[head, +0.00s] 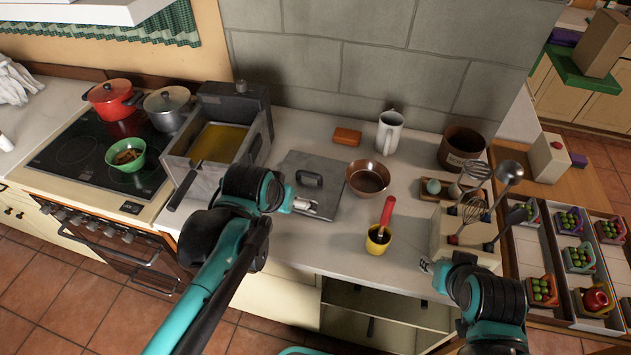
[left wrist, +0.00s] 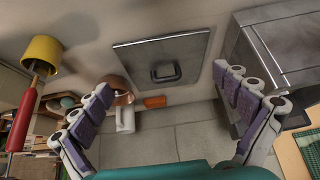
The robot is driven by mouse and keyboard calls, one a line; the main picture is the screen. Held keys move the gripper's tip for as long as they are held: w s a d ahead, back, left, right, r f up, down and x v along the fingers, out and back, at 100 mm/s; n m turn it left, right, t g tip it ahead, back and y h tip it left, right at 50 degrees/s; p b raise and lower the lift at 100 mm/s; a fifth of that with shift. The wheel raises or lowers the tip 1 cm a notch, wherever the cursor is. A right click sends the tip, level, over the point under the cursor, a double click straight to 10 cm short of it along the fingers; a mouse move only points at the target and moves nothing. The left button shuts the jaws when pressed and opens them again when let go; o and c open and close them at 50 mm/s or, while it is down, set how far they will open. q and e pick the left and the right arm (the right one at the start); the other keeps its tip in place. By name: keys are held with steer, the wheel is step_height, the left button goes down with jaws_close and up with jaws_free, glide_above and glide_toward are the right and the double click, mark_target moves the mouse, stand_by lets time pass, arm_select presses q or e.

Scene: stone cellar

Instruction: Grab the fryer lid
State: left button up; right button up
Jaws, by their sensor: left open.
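The fryer lid (head: 318,172) is a flat grey square plate with a dark raised handle (head: 309,179). It lies on the counter just right of the fryer (head: 222,143). In the left wrist view the lid (left wrist: 190,48) lies ahead, with its handle (left wrist: 165,72) between the spread fingers. My left gripper (head: 318,209) is at the lid's near edge in the head view. The left wrist view shows it (left wrist: 163,80) open and empty, apart from the handle. My right gripper (head: 426,266) is by the counter's front edge, mostly hidden behind its arm.
A copper pan (head: 368,177), an orange block (head: 347,136) and a white jug (head: 390,131) stand near the lid. A utensil block (head: 462,240) stands right. The fryer's basket handle sticks out left.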

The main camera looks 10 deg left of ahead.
arm_select(q)
steer(key=w, duration=0.7)
steer(key=g, duration=0.2)
glide_toward(308, 175)
steer(key=f, duration=0.2)
steer(key=shift+w+a+f+b, duration=0.1)
steer(key=shift+w+f+b, duration=0.2)
steer(key=shift+w+f, duration=0.3)
steer(key=b+x, duration=0.1)
steer(key=x, duration=0.1)
steer(key=shift+w+f, duration=0.2)
steer(key=b+x, duration=0.2)
steer(key=x, duration=0.1)
steer(key=shift+f, duration=0.35)
steer(key=shift+w+f, duration=0.3)
steer(key=shift+f, duration=0.05)
steer(key=shift+s+r, duration=0.1)
steer(key=shift+c, duration=0.9)
steer(key=c, duration=1.3)
